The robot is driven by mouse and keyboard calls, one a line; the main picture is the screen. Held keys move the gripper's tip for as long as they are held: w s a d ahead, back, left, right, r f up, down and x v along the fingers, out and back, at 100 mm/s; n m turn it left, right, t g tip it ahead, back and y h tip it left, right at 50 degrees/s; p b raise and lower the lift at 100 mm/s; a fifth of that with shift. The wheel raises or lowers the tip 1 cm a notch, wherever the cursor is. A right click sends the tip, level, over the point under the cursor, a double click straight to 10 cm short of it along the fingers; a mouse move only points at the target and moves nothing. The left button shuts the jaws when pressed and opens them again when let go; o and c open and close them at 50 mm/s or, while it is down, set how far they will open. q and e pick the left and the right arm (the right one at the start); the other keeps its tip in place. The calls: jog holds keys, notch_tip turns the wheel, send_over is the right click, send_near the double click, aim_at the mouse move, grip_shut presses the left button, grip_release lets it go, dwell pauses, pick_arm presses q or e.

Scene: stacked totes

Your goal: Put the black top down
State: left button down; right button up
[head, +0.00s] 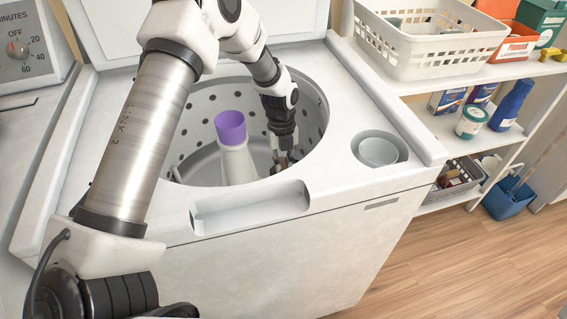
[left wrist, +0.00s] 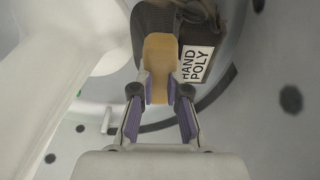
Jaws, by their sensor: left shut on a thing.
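A washing machine (head: 330,150) with a round open tub stands in front of me. My left gripper (head: 283,160) reaches down into the tub, right of the white agitator with the purple cap (head: 231,128). In the left wrist view its fingers (left wrist: 160,88) are shut on a tan tab at the dark, greyish-black top (left wrist: 197,22). The top bears a white label reading HAND POLY (left wrist: 195,64). I cannot tell whether the tab is part of the top. In the head view the top is mostly hidden by the gripper and tub. My right gripper is not in view.
The perforated tub wall (head: 312,100) surrounds the gripper closely. A white dispenser cup (head: 379,150) is set into the machine's lid deck. At right a shelf holds a white basket (head: 430,45), bottles and boxes. A control panel (head: 25,45) stands at left.

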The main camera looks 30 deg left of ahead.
pick_arm(q)
jog(key=c, duration=1.2)
grip_release()
jog(key=r, duration=0.4)
jog(key=a+r+p, duration=0.1)
jog(key=r, duration=0.3)
jog(key=w+r+p, duration=0.1)
jog(key=r, duration=0.4)
jog(key=shift+w+a, duration=0.1)
jog(key=shift+a, duration=0.05)
